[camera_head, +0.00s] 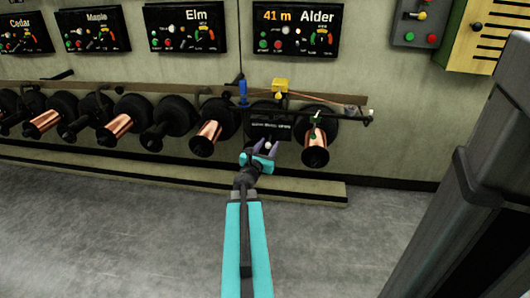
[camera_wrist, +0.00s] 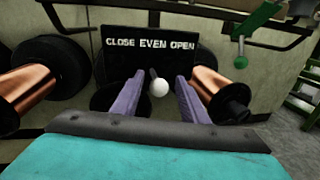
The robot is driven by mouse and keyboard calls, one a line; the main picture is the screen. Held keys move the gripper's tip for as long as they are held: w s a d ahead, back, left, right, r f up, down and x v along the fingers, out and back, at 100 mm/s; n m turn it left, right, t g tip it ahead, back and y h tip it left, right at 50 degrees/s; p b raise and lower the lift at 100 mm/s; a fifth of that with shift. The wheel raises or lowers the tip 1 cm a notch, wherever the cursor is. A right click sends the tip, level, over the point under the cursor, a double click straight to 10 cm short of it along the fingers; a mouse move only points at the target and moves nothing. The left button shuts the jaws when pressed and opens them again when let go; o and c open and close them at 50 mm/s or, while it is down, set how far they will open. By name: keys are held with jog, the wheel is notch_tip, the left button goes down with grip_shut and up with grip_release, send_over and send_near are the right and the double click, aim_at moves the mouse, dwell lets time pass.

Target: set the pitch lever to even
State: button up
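The pitch lever is a short dark stem with a white ball knob (camera_wrist: 159,88), just below a black plate (camera_wrist: 120,62) lettered CLOSE EVEN OPEN. The knob stands below the word EVEN, slightly to its right; I cannot tell its exact setting. My gripper (camera_wrist: 160,80) is open, with one purple finger on each side of the knob. Gaps show between the knob and both fingers. In the head view my gripper (camera_head: 265,151) is in front of the black plate (camera_head: 269,131), with the white knob (camera_head: 268,145) between its fingers.
Copper spools flank the lever on the left (camera_wrist: 26,88) and right (camera_wrist: 212,92). A green lever (camera_wrist: 240,60) hangs at upper right. Above the spool row are panels marked Elm (camera_head: 187,28) and Alder (camera_head: 297,30). The grey floor (camera_head: 130,240) is clear.

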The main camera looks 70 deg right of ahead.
jog(key=shift+a+p, duration=0.4)
jog(key=shift+a, duration=1.1)
jog(key=a+p, duration=0.2)
jog(key=shift+s+a+r+p, duration=0.15)
jog(key=shift+a+r+p, duration=0.05)
jog(key=shift+a+p, duration=0.2)
jog(key=shift+p, duration=0.6)
jog(key=a+p, duration=0.2)
jog(key=p, duration=0.3)
jog(key=p, duration=0.7)
send_near(267, 146)
jog(key=a, duration=0.1)
jog(key=shift+a+f+p, duration=0.1)
jog(key=shift+a+p, duration=0.45)
jog(key=shift+a, duration=0.25)
